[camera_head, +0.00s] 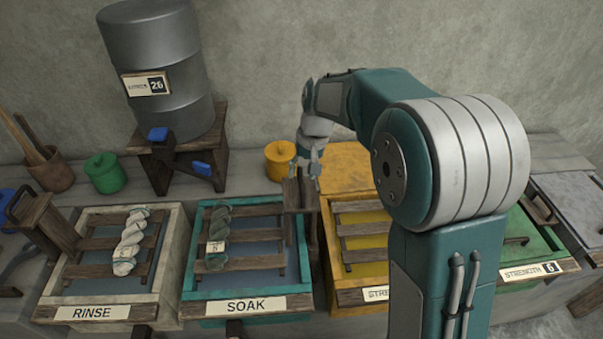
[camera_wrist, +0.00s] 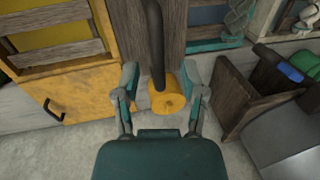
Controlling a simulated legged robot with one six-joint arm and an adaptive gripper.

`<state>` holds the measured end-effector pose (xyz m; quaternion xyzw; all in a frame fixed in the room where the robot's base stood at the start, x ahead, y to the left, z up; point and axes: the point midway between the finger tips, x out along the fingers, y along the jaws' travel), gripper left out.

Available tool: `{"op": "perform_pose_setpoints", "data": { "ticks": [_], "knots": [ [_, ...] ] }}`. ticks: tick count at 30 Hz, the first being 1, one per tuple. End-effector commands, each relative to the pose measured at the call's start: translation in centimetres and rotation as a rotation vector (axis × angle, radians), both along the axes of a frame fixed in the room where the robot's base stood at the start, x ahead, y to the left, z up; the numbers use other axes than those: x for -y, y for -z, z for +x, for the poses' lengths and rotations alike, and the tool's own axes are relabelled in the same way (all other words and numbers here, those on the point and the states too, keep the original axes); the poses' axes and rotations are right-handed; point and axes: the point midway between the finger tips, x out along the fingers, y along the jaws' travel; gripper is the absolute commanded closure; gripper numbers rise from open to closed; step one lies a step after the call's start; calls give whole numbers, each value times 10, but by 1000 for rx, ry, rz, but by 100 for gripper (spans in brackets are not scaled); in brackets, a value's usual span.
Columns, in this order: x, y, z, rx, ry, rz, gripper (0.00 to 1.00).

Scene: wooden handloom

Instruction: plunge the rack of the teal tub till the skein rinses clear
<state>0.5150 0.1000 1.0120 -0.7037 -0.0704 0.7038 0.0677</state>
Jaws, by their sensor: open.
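The teal tub (camera_head: 188,270), labelled SOAK, stands in the middle of the row. Its wooden rack (camera_head: 262,262) lies over grey-blue liquid. A dark grey-green twisted skein (camera_head: 222,218) with a pale tag lies across the slats at the left. A wooden upright (camera_head: 312,225) stands at the tub's right side. My gripper (camera_head: 308,172) is above that upright. In the wrist view my gripper (camera_wrist: 163,92) is open, with a dark bar (camera_wrist: 154,45) reaching down between its fingers. I cannot tell whether they touch it. The tub's edge (camera_wrist: 218,43) shows at upper right.
The white RINSE tub (camera_head: 168,225) with a pale skein is at left, the yellow tub (camera_head: 362,297) and green tub (camera_head: 524,256) at right. A yellow pot (camera_head: 279,158) stands behind my gripper. A grey barrel (camera_head: 165,75) on a wooden stand is behind left.

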Motion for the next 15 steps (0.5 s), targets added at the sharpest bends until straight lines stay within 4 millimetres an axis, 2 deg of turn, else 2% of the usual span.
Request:
{"op": "perform_pose_setpoints", "data": {
  "ticks": [9, 15],
  "knots": [
    [12, -64, 1, 5, 1, 1, 46],
    [18, -96, 1, 2, 1, 0, 46]
  ]
}}
